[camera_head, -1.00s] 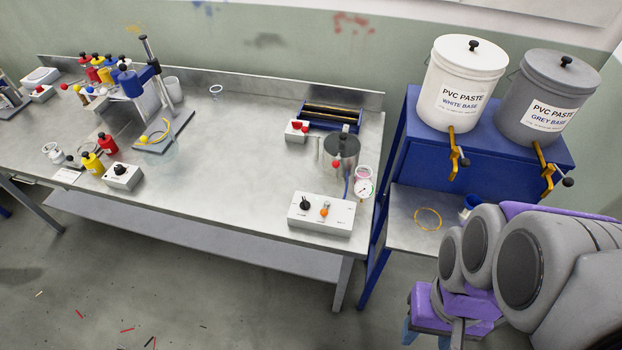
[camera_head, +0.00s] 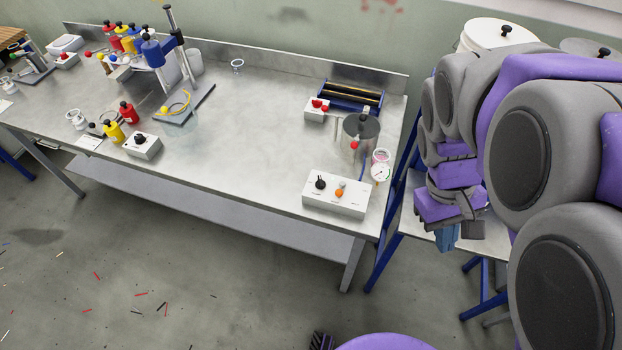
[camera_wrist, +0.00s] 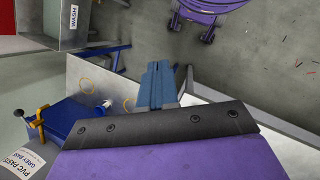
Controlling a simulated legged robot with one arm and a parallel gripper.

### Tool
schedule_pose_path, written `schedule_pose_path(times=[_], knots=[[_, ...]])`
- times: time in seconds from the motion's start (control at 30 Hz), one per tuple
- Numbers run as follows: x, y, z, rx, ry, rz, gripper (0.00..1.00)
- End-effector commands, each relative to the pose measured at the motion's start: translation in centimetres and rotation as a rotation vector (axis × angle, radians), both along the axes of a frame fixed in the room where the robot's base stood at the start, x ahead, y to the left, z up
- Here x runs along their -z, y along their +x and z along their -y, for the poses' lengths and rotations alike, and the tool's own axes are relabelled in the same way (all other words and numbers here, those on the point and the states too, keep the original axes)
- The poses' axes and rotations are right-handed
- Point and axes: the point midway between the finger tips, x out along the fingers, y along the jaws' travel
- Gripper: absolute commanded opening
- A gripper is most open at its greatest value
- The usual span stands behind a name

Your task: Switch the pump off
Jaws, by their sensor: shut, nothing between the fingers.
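A white control box (camera_head: 330,206) sits at the bench's front right corner, with a black knob (camera_head: 320,183) and an orange knob (camera_head: 340,193) on top. A grey lidded pot (camera_head: 361,130) and a round gauge (camera_head: 380,173) stand behind it. No readable label shows which control belongs to the pump. My gripper (camera_head: 447,238), with blue fingers, is right of the box, beyond the bench's right end and apart from it. In the wrist view my gripper (camera_wrist: 155,68) has its fingers together and empty.
The blue-framed paste stand is right of the bench, partly hidden by my arm. Bench space left of the control box is clear.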

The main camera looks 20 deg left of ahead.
Motion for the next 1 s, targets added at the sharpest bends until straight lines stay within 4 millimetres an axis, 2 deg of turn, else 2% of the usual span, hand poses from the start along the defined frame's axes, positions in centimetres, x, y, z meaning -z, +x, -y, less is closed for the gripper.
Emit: schedule_pose_path(times=[0.1, 0.27, 0.47, 0.77, 1.0], knots=[[0.2, 2.8, -1.0, -0.094, -0.041, -0.026, 0.0], [0.5, 6.2, -2.5, -0.216, -0.097, -0.059, 0.0], [1.4, 10.3, -5.2, -0.366, -0.168, -0.099, 0.0], [3.4, 15.4, -10.6, -0.587, -0.273, -0.16, 0.0], [5.8, 18.5, -15.8, -0.761, -0.358, -0.204, 0.0]])
